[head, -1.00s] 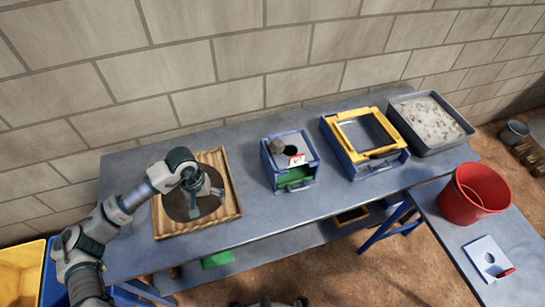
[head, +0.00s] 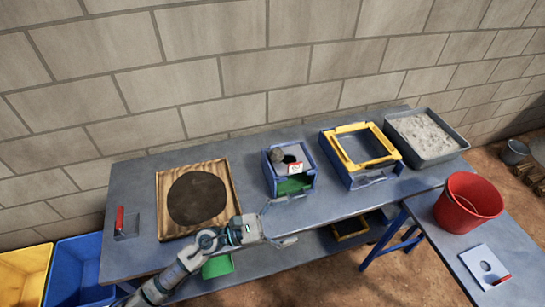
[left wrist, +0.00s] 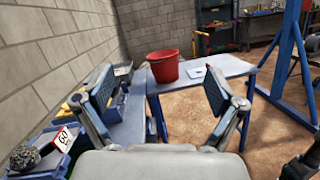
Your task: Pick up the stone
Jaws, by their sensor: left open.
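The stone (head: 277,156) is a rough grey lump on top of the small blue box (head: 270,181), at its back left, beside a dark opening and a red-and-white sign. My left gripper (head: 278,224) is open and empty over the table's front edge, in front of the blue box and apart from the stone. In the left wrist view its two fingers (left wrist: 161,100) are spread wide.
A wooden tray (head: 162,205) with a dark round patch lies left of the blue box. A yellow-framed box (head: 345,150) and a grey tray of rubble (head: 425,135) stand to its right. A red bucket (head: 455,205) is on the side table. A brick wall is behind.

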